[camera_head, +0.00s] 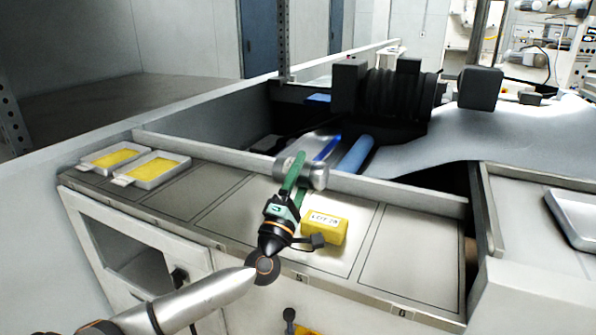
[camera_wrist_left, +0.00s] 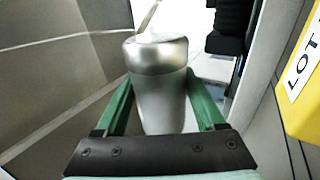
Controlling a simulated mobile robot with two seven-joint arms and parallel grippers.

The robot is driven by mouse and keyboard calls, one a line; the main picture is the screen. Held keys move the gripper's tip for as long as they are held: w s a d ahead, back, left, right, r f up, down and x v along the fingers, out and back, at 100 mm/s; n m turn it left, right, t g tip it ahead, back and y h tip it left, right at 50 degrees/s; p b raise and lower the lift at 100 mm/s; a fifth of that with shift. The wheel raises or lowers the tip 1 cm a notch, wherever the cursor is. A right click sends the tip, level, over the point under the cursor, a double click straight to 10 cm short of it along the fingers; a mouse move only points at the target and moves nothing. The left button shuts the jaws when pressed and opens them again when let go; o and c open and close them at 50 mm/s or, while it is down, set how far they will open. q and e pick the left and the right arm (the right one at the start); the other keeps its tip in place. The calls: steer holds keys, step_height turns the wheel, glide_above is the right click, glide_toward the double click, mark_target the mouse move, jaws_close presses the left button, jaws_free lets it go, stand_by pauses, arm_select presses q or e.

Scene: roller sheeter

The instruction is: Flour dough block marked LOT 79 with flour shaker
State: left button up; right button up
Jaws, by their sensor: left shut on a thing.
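The flour shaker is a silver metal cylinder (camera_head: 315,176). My left gripper (camera_head: 293,172) is shut on it, with green fingers on either side. In the left wrist view the shaker (camera_wrist_left: 160,90) stands between both fingers (camera_wrist_left: 160,105). In the head view it looks tipped onto its side, above the worktop's back ledge. The yellow dough block (camera_head: 324,226) rests on the worktop, just right of my left wrist and nearer the front than the shaker. Its white label starts with LOT; the number is too small to read surely. The block (camera_wrist_left: 306,85) also shows at the wrist view's right edge.
Two trays with yellow contents (camera_head: 115,158) (camera_head: 153,169) sit at the worktop's left end. The worktop has outlined, numbered areas; the one at right (camera_head: 415,255) is bare. Behind the ledge lie a blue roller (camera_head: 356,154) and dark machine rollers (camera_head: 395,95). A grey tray (camera_head: 574,216) is far right.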

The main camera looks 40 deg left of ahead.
arm_select(q)
steer(key=shift+d+f+m+t+h, duration=0.15)
steer(key=shift+m+h, duration=0.55)
steer(key=shift+m, duration=0.25)
steer(key=shift+d+f+m+t+h, duration=0.1)
steer(key=shift+f+m+t+h, duration=0.05)
steer(key=shift+m+h, duration=0.7)
steer(key=shift+w+y, duration=0.1)
steer(key=shift+y, duration=0.25)
steer(key=shift+w+d+r+p, duration=0.15)
steer(key=shift+d+p, duration=0.3)
steer(key=shift+d, duration=0.3)
steer(key=shift+w+d, duration=0.1)
steer(key=shift+d, duration=0.25)
steer(key=shift+a, duration=0.1)
steer(key=shift+a+f, duration=0.25)
steer(key=shift+a, duration=0.05)
steer(key=a, duration=0.1)
steer(key=s+a+b, duration=0.1)
steer(key=a, duration=0.1)
steer(key=shift+a, duration=0.3)
steer(key=shift+r, duration=0.1)
